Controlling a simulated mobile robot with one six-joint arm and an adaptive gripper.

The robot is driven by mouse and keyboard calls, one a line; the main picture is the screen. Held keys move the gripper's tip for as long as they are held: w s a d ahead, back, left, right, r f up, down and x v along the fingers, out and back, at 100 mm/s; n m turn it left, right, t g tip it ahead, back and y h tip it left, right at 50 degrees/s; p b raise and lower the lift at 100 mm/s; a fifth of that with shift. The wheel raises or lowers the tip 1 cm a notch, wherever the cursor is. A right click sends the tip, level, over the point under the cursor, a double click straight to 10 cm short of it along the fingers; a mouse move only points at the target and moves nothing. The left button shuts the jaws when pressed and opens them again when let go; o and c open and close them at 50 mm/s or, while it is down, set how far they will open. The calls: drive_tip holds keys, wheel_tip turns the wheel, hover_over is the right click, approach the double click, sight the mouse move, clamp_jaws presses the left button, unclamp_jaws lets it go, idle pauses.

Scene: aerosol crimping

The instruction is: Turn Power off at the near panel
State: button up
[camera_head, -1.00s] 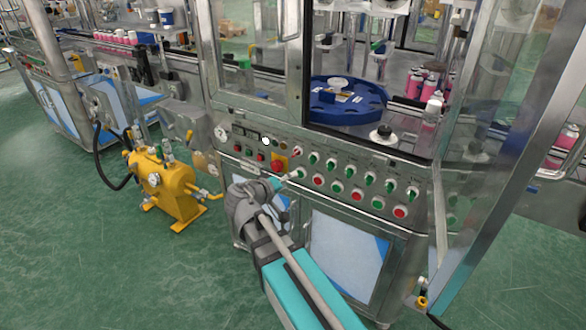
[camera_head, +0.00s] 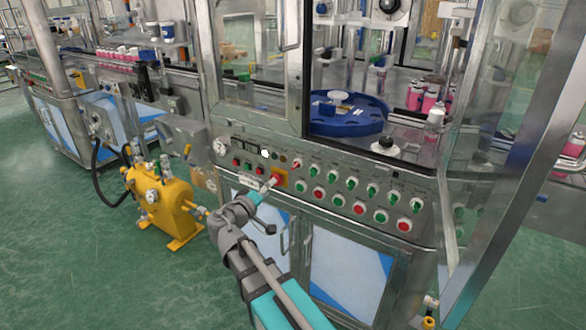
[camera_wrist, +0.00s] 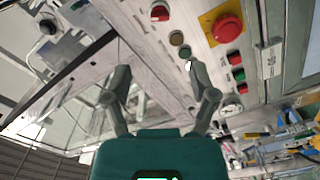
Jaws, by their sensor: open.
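The near panel (camera_head: 340,191) is a slanted metal strip with knobs, buttons and small lamps. Its red-handled selector (camera_head: 297,163) sits left of the green knobs; the Power label is too small to read. A red selector also shows at the top of the wrist view (camera_wrist: 160,12). A red mushroom button on a yellow plate (camera_head: 279,179) is to its left, and is large in the wrist view (camera_wrist: 227,27). My gripper (camera_wrist: 158,68) is open with nothing between its fingers. In the head view, my gripper (camera_head: 268,206) is just in front of the panel, below the mushroom button. Contact cannot be told.
Red and green buttons (camera_wrist: 238,74) and small lamps (camera_wrist: 178,39) lie near my right-hand finger in the wrist view. A yellow tank (camera_head: 162,205) stands on the floor left of my arm. Cabinet doors (camera_head: 345,265) are below the panel. Green floor in front is free.

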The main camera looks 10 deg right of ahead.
sight(293, 167)
drive_tip(key=x, duration=1.3)
drive_tip(key=shift+w+d+f, duration=0.1)
drive_tip(key=shift+w+d, duration=0.05)
clamp_jaws()
